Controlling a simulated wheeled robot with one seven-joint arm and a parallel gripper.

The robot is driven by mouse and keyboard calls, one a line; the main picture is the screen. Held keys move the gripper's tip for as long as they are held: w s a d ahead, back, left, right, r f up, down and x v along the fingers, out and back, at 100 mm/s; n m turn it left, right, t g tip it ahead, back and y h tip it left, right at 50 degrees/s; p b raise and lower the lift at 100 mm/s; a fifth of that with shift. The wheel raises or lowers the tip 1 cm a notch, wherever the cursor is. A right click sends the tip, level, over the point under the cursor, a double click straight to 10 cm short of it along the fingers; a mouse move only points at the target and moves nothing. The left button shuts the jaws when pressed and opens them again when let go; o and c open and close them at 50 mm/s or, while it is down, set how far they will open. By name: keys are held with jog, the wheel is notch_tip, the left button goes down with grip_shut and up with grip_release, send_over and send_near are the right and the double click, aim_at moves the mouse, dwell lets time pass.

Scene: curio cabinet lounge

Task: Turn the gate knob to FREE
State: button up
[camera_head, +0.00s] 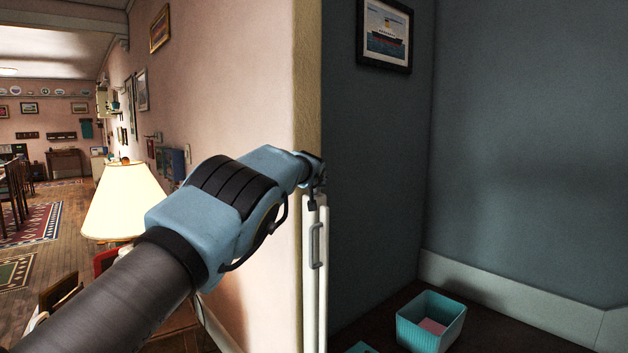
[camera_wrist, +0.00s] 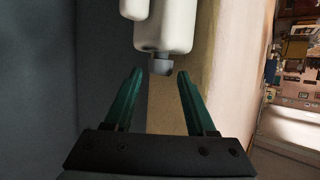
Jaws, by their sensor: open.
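A narrow white gate (camera_head: 308,270) with a grey pull handle (camera_head: 317,245) stands folded against the wall corner in the head view. In the wrist view a small grey knob (camera_wrist: 160,65) sits on the end of the white gate post (camera_wrist: 166,28). My gripper (camera_head: 316,183) is at the top of the gate and hides the knob in the head view. In the wrist view my gripper's (camera_wrist: 160,74) two green fingers are open, one on each side of the knob, with a gap on both sides. No marking on the knob can be read.
The cream wall edge (camera_head: 308,80) stands close behind my gripper. A teal box (camera_head: 432,322) sits on the dark floor at the lower right. A lit lamp (camera_head: 124,202) stands left of my arm. The alcove right of the gate is mostly clear.

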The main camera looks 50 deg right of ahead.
jog(key=shift+p+x, duration=0.75)
jog(key=shift+x, duration=0.1)
jog(key=shift+f, duration=0.1)
grip_shut()
